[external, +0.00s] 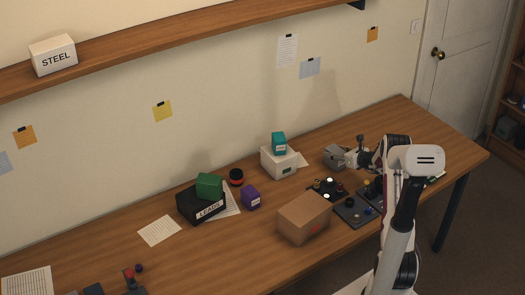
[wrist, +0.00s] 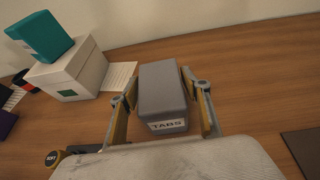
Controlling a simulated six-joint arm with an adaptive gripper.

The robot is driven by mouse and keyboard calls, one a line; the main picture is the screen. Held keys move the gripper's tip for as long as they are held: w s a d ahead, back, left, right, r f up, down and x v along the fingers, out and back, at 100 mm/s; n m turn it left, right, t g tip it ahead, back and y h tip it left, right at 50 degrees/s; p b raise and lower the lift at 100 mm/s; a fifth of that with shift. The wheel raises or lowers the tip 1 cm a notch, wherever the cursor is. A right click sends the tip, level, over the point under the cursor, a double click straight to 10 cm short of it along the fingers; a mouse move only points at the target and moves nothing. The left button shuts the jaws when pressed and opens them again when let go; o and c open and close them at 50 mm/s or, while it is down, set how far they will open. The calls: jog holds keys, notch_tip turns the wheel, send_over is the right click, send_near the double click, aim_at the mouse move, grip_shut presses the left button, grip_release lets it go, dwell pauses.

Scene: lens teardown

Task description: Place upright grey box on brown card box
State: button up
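The grey box (external: 335,157), labelled TABS, sits on the table toward the back right; in the wrist view the box (wrist: 163,92) lies between my two fingers. My gripper (external: 352,158) is low at the box from its right side. In the wrist view my gripper (wrist: 165,105) is open, with a finger on each side of the box and narrow gaps showing near the label end. The brown card box (external: 304,218) is closed and stands nearer the front of the table, with its top clear.
A white box (external: 279,163) with a teal box (external: 279,143) on top stands left of the grey box. Dark trays with small parts (external: 354,211) lie between the card box and my arm. A purple box (external: 250,197) and a black LEADS box (external: 200,206) under a green box are further left.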

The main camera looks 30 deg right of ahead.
jog(key=c, duration=0.7)
jog(key=shift+o, duration=0.2)
jog(key=shift+r, duration=0.15)
jog(key=shift+r, duration=4.9)
